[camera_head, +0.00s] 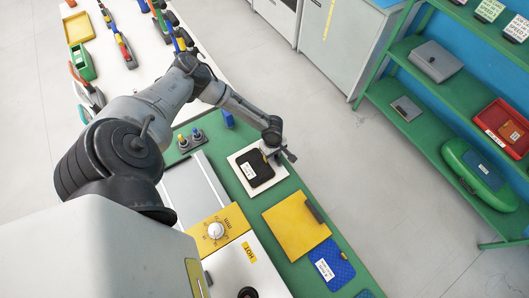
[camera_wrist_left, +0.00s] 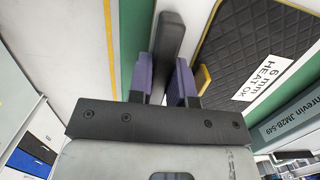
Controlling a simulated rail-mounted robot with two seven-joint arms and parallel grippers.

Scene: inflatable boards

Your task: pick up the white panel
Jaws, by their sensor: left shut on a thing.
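The white panel (camera_head: 236,161) is a flat square on the green bench, with a black quilted pad (camera_head: 256,169) bearing a white label on top of it. In the left wrist view the panel's pale surface (camera_wrist_left: 198,25) shows between a green strip and the black pad (camera_wrist_left: 250,40). My left gripper (camera_head: 273,151) is at the panel's far right edge. In the wrist view its purple fingers (camera_wrist_left: 168,82) are shut on a dark upright handle (camera_wrist_left: 170,40) at the panel's edge. I cannot tell whether the panel is off the bench. My right gripper is not in view.
A yellow panel (camera_head: 295,228) with a dark handle and a blue pad (camera_head: 331,265) lie nearer on the green bench. A machine with a dial (camera_head: 216,230) is beside them. Green shelves (camera_head: 400,75) stand at right, across clear floor (camera_head: 350,160).

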